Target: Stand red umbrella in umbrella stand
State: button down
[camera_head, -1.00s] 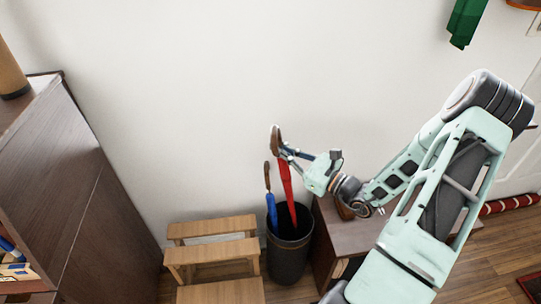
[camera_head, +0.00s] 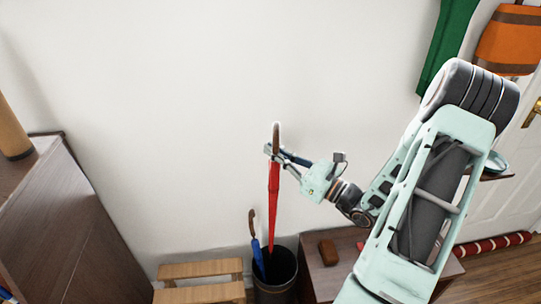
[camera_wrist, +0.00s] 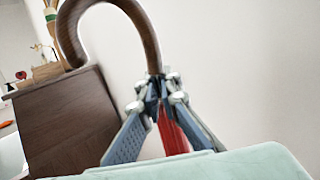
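The red umbrella (camera_head: 273,205) hangs nearly upright with its curved brown handle up. My gripper (camera_head: 275,153) is shut on it just below the handle; in the wrist view the fingers (camera_wrist: 160,97) close around the shaft under the brown hook. The dark umbrella stand (camera_head: 274,289) is below, cut off by the picture's bottom edge. The red umbrella's lower end meets the stand's opening in the picture; how deep it reaches inside cannot be told. A blue umbrella (camera_head: 258,262) with a brown handle leans in the stand, left of the red one.
A wooden step stool (camera_head: 200,270) stands left of the stand. A low dark bench (camera_head: 322,284) with a brown block (camera_head: 328,252) stands right. A dark cabinet (camera_head: 75,225) is far left. Green (camera_head: 447,45) and orange (camera_head: 508,42) items hang upper right. The wall behind is bare.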

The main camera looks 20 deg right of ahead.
jog(key=b, duration=2)
send_over(273, 236)
jog(key=f, duration=1.4)
jog(key=w+f, duration=0.1)
jog(key=f, duration=0.7)
jog(key=shift+d, duration=0.3)
jog(key=shift+f+b, duration=4.85)
jog(key=shift+f, duration=3)
jog(key=c, duration=2.1)
grip_release()
jog(key=shift+s, duration=0.1)
jog(key=v, duration=1.2)
jog(key=shift+f, duration=0.1)
